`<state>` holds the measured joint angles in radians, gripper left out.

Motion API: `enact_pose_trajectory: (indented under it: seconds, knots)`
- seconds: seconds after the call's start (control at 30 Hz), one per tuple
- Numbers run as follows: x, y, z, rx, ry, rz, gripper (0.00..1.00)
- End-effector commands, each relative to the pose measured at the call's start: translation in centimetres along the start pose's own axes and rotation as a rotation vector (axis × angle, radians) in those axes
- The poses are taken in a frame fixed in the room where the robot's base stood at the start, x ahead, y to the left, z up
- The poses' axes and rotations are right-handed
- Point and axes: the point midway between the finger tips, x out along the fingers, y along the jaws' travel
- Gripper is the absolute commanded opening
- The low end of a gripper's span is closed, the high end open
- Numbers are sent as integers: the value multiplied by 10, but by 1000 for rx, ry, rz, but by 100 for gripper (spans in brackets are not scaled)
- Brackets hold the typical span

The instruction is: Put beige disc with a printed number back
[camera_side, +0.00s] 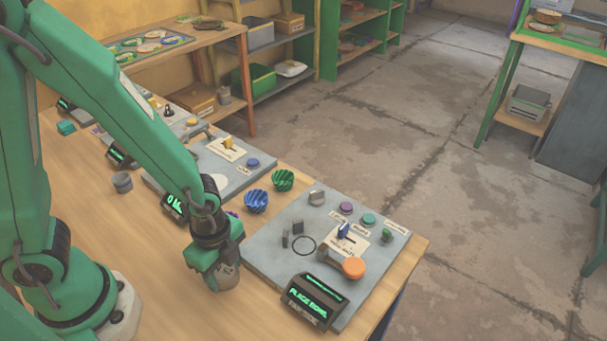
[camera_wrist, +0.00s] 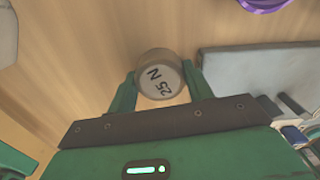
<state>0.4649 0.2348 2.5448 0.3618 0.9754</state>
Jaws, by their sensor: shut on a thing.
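The beige disc (camera_wrist: 161,76) is a short, thick piece with "25 N" printed on its pale end face, which faces the wrist camera. My gripper (camera_side: 222,272) is shut on it, with one green finger on either side in the wrist view. In the side view the disc (camera_side: 226,278) shows below the fingers, low over the wooden table, left of the near grey press plate (camera_side: 262,262). I cannot tell whether it touches the wood.
A black display (camera_side: 314,301) with green text stands at the plate's front. The plate carries an orange button (camera_side: 353,268), a blue lever and small knobs.

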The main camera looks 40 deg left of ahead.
Motion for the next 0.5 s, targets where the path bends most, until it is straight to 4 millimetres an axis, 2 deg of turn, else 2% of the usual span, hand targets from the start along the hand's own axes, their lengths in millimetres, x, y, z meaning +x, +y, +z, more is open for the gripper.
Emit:
enact_pose_trajectory:
  seconds: [0.03, 0.07, 0.1, 0.5]
  knots:
    - [1, 0, 0, 0, -1, 1, 18]
    - [1, 0, 0, 0, 0, 1, 57]
    - [1, 0, 0, 0, 0, 1, 60]
    - [-1, 0, 0, 0, 0, -1, 60]
